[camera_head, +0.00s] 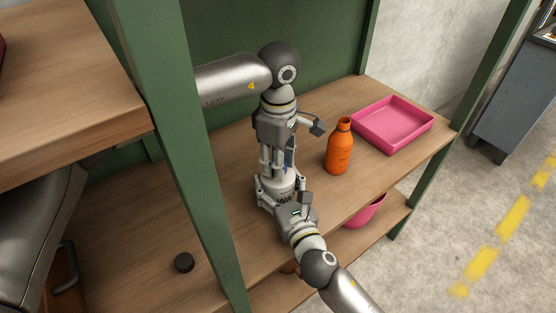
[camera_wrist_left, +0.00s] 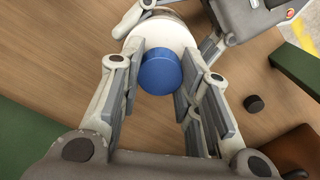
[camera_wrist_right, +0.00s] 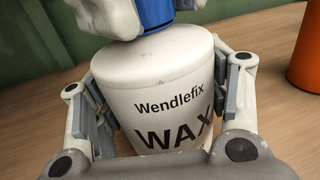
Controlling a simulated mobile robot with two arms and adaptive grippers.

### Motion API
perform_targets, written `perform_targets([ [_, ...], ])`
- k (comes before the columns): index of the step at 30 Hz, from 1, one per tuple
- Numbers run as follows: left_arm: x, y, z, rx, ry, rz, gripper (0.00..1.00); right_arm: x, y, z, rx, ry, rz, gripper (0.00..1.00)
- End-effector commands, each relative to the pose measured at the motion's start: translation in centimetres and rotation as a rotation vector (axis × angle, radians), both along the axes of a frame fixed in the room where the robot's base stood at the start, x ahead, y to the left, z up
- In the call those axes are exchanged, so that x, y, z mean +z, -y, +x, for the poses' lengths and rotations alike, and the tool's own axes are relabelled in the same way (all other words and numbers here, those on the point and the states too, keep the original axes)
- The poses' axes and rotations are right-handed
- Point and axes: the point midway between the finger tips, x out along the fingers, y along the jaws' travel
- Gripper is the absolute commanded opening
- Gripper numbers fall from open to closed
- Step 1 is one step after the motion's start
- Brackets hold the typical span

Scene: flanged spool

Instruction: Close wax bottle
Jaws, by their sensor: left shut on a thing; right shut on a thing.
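The white wax bottle (camera_head: 282,184) stands upright on the wooden shelf, and its label reads "Wendlefix WAX" in the right wrist view (camera_wrist_right: 165,85). My right gripper (camera_wrist_right: 165,105) is shut around the bottle's body, one finger on each side. A blue cap (camera_wrist_left: 159,72) is at the bottle's top, between the fingers of my left gripper (camera_wrist_left: 156,82), which comes from above and is shut on it.
An orange bottle (camera_head: 340,150) stands right of the grippers. A pink tray (camera_head: 393,125) lies at the back right. A small black round object (camera_head: 183,262) lies at the front left. A green post (camera_head: 180,150) stands in front of the shelf. A pink container (camera_head: 368,211) is below.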

Motion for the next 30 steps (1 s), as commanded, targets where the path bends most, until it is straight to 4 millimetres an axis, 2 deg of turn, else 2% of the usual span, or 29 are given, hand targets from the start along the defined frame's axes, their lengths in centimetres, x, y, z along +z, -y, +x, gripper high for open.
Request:
perform_targets([
  [6, 0.0, 0.0, 0.1, -0.327, 0.002, 0.000, 0.03, 0.0, 0.0, 0.0, 0.001, 0.000, 0.000, 0.01],
  [10, 0.0, 0.0, 0.1, -0.314, 0.002, -0.001, 0.03, 0.0, 0.0, 0.0, 0.001, 0.000, 0.000, 0.01],
  [11, 0.0, 0.0, 0.1, -0.314, 0.002, 0.000, 0.32, 0.0, 0.0, 0.0, 0.001, 0.000, 0.000, 0.01],
  [16, 0.0, 0.0, 0.1, -0.313, 0.001, -0.001, 0.53, 0.0, 0.0, 0.0, 0.001, 0.000, 0.000, 0.01],
  [25, 0.1, 0.0, 0.0, -0.312, 0.001, -0.001, 0.53, 0.0, 0.0, 0.0, 0.001, 0.000, 0.000, 0.01],
  [30, 1.4, 0.0, 0.1, -0.312, 0.003, -0.002, 0.53, 0.0, 0.0, 0.0, 0.001, 0.000, 0.001, 0.01],
])
